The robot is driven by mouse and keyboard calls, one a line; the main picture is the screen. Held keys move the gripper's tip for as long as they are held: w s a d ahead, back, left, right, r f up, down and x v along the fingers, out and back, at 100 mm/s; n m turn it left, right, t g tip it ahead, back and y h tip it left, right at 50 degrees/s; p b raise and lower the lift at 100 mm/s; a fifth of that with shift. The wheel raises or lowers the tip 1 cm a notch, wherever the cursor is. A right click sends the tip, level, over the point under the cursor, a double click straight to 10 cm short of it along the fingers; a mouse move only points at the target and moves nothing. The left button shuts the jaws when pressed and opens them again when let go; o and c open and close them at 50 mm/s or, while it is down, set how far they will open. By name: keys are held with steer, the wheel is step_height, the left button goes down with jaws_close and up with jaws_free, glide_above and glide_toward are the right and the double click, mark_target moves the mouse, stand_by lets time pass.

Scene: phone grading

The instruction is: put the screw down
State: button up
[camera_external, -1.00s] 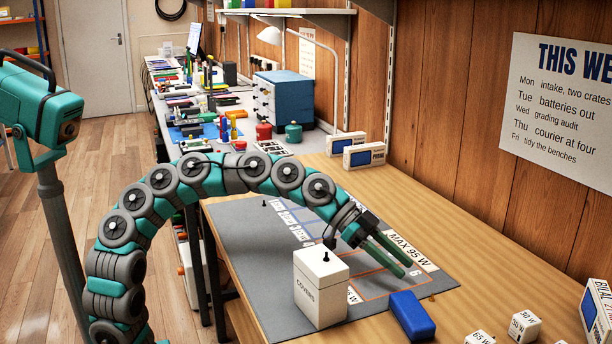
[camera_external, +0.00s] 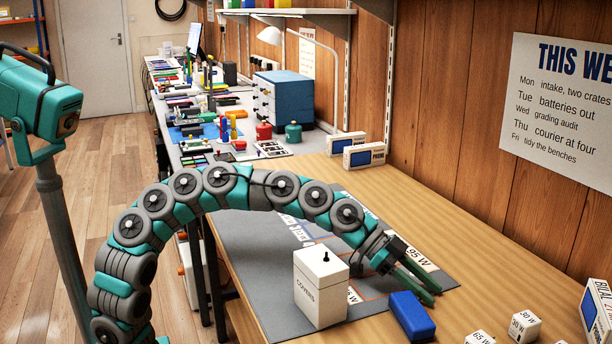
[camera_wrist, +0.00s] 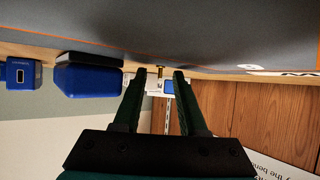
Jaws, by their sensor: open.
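My gripper (camera_external: 433,296) is open, with its two green fingers low over the right end of the grey mat (camera_external: 243,244), beside a blue block (camera_external: 412,316). In the wrist view my gripper (camera_wrist: 160,72) shows two parted fingertips. A small, thin, dark and brassy piece, which looks like the screw (camera_wrist: 160,71), shows in the gap between them, apart from both fingers, at the edge of the mat (camera_wrist: 225,40). It is too small to tell whether it stands on the mat. I cannot make it out at the fingertips in the external view.
A white COVERS box (camera_external: 321,291) with a dark knob stands left of my gripper. White cubes (camera_external: 524,326) and a blue-and-white box (camera_external: 597,310) lie at the right. Two small boxes (camera_external: 364,154) stand by the wall.

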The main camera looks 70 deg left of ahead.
jaws_close()
stand_by(1.3)
